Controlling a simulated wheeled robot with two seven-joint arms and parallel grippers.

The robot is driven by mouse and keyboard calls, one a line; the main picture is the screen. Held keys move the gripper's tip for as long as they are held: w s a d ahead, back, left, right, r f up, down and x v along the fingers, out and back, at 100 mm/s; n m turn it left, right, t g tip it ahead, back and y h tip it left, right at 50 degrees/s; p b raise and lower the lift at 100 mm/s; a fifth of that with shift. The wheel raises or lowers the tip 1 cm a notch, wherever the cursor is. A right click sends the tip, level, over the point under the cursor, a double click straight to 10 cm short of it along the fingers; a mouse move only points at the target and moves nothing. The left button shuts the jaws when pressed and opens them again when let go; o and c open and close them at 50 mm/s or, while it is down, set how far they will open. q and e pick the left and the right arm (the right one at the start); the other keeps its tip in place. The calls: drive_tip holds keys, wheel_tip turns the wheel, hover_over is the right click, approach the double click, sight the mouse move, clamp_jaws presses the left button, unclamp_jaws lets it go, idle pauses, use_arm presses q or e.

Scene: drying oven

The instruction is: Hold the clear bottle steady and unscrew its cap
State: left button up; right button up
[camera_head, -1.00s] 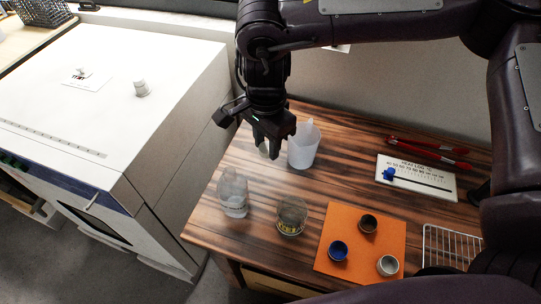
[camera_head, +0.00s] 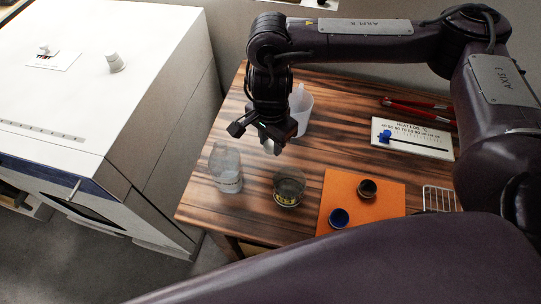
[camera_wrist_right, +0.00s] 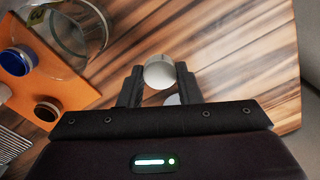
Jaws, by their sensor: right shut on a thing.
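My right gripper (camera_head: 272,143) is above the wooden table, behind the two clear vessels and in front of the white beaker. In the right wrist view its fingers (camera_wrist_right: 160,88) are shut on a small white round-topped thing (camera_wrist_right: 159,72); I cannot tell if this is a cap. A clear bottle-like vessel (camera_head: 226,167) stands upright at the table's left edge, apart from the gripper. A clear jar with a black and yellow label (camera_head: 289,188) stands to its right; a jar also shows in the wrist view (camera_wrist_right: 88,38). My left gripper is not in view.
An orange mat (camera_head: 356,210) with small cups, a wire rack (camera_head: 440,199), a white scale card (camera_head: 425,142) and red tongs (camera_head: 425,115) lie to the right. A white oven (camera_head: 130,105) stands left.

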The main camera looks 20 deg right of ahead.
sight(271, 163)
wheel_tip(271, 163, down, 7)
drive_tip(key=shift+r+b, duration=0.1)
drive_tip(key=shift+b, duration=0.55)
drive_tip(key=shift+f, duration=0.2)
drive_tip(key=o, duration=1.1)
